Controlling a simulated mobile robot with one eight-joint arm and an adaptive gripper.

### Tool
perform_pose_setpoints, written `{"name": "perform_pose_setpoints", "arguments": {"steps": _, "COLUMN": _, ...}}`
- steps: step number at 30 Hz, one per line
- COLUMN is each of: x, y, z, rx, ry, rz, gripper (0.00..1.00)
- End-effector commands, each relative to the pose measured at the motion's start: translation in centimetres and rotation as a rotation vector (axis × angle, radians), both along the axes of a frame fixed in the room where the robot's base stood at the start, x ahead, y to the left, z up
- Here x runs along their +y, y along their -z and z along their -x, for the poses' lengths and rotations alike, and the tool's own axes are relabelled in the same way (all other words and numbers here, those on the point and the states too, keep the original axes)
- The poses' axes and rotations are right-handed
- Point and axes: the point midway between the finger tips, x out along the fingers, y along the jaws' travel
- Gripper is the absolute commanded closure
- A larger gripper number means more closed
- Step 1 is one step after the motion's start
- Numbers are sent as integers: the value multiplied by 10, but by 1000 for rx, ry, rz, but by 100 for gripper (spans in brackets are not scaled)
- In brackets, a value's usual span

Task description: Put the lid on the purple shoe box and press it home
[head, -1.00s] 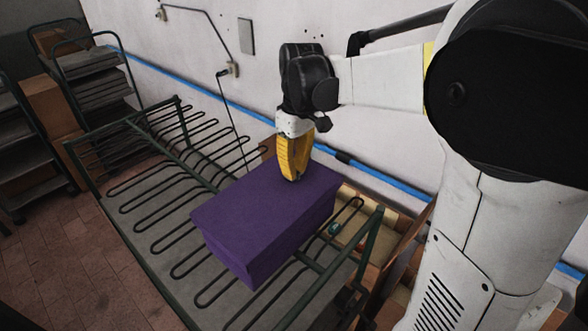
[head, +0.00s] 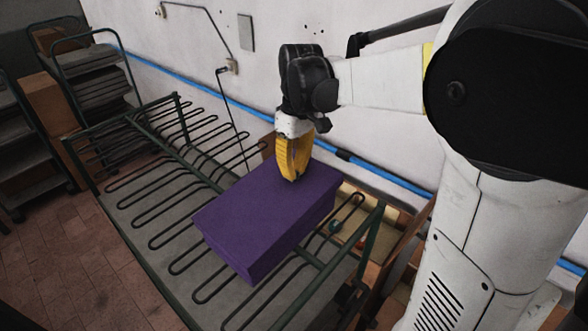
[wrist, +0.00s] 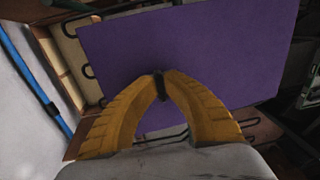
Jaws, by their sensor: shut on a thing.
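The purple shoe box (head: 266,258) stands on the wire rack. A flat purple lid (head: 245,205) covers its top, with a faint seam along the side; I cannot tell how far down it is seated. The lid also fills much of the wrist view (wrist: 190,45). My gripper (head: 290,179) points down at the lid's top toward the wall side. Its yellow fingers meet at the tips around a small dark piece (wrist: 159,86) at the lid, seen in the wrist view (wrist: 158,78). The fingers partly hide that piece.
The green-framed rack (head: 160,215) has looped wire bars, empty to the left of the box. A white wall with a blue stripe (head: 250,109) runs close behind. A shelf cart (head: 95,75) and cardboard boxes (head: 48,105) stand at the back left.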

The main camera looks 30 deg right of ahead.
Motion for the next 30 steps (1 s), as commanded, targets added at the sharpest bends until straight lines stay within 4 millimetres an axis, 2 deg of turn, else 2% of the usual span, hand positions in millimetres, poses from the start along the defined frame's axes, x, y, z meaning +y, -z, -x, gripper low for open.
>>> {"name": "perform_pose_setpoints", "arguments": {"steps": 30, "x": 0, "y": 7, "z": 0, "rx": 0, "ry": 0, "rz": 1, "gripper": 100}}
